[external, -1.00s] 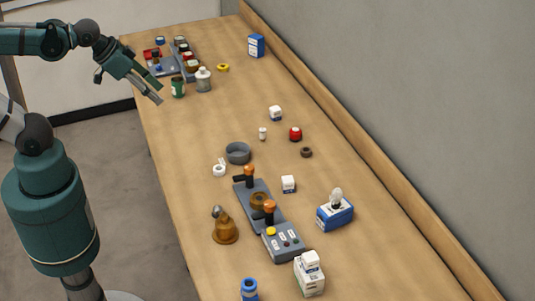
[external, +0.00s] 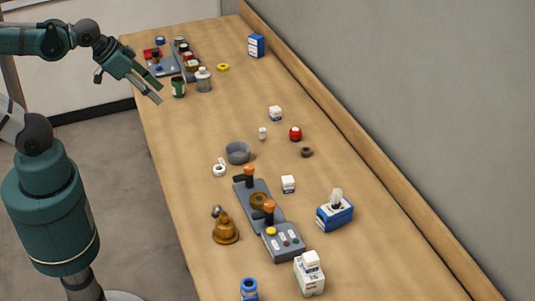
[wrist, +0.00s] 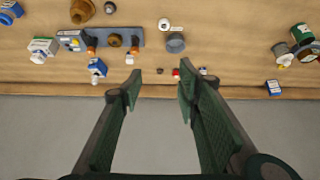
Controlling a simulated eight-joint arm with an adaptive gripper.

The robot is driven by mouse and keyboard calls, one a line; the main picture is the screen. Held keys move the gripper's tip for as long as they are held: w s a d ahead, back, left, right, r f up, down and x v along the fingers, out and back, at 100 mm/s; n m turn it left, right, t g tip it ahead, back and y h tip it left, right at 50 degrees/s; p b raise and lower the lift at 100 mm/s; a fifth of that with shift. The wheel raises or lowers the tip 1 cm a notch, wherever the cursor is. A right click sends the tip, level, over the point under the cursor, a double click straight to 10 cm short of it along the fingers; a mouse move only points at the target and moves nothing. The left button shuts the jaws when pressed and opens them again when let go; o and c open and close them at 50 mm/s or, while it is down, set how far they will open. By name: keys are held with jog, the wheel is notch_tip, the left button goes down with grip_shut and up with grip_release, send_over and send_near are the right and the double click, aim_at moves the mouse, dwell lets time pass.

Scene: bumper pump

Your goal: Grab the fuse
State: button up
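I cannot tell for sure which thing is the fuse. A small white cylinder (external: 263,133) stands mid-table, left of a red round item (external: 295,133), and is the likeliest match. My gripper (external: 158,94) is in the air at the table's left edge, beside a green can (external: 178,87), away from that cylinder. In the wrist view my gripper (wrist: 160,82) has its fingers wide apart, with nothing between them.
A grey control box with orange-knobbed levers (external: 283,241), a brown bell (external: 225,229), a tissue box (external: 335,211) and a white carton (external: 309,273) crowd the near part. A grey pot (external: 238,153) stands mid-table. A wall runs along the right. Bare table (external: 235,95) lies beyond the pot.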

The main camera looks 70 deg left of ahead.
jog(key=m+g+b, duration=0.2)
jog(key=m+g, duration=0.5)
jog(key=m, duration=1.1)
send_over(263, 130)
jog(key=f, duration=2.6)
jog(key=shift+s+f, duration=0.25)
jog(key=shift+f, duration=0.15)
jog(key=shift+w+a+f+m, duration=0.1)
jog(key=shift+w+f+m, duration=0.1)
jog(key=shift+f+m, duration=0.3)
jog(key=shift+f, duration=0.15)
jog(key=shift+f, duration=1.25)
